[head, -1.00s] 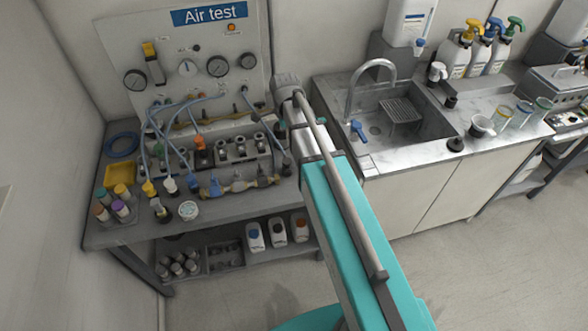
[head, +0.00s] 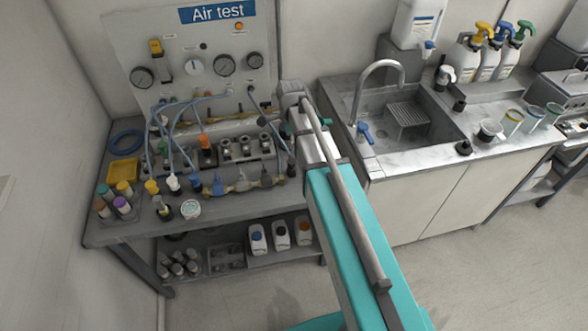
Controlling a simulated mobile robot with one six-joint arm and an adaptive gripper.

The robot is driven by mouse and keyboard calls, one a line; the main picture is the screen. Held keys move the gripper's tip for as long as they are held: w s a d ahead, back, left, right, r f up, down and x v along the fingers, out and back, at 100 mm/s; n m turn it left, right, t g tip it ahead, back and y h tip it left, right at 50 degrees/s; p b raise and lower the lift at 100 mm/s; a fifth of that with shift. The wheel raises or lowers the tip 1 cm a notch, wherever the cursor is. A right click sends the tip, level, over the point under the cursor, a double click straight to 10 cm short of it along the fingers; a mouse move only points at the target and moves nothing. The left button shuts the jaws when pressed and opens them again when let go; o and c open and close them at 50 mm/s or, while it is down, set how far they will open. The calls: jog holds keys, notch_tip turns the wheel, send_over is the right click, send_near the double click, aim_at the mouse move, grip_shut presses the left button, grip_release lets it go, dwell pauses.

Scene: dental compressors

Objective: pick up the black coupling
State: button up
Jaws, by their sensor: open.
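A small black fitting (head: 291,169) that looks like the black coupling stands at the right end of the bench, at the lower end of a hose, close left of my arm. It is small, so its details are unclear. My arm reaches up from the bottom of the head view to the right end of the bench. Its grey wrist is in front of the panel's right edge. My gripper's fingers cannot be made out; the arm appears to hide them.
The gauge panel (head: 195,50) stands behind. A sink (head: 400,125) with a tall tap is right of my arm.

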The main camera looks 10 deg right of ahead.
aim_at(292, 161)
jog(key=shift+f+b, duration=2.6)
jog(key=shift+f, duration=0.3)
jog(key=shift+f, duration=0.1)
jog(key=shift+f+b, duration=2.5)
jog(key=shift+b, duration=0.1)
grip_shut()
jog(key=shift+r, duration=0.15)
notch_tip(292, 161, up, 3)
jog(key=p, duration=0.3)
jog(key=s+r+p, duration=0.9)
jog(key=s+p, duration=0.1)
jog(key=s, duration=0.4)
jog(key=shift+d+r, duration=0.2)
jog(key=shift+r, duration=0.2)
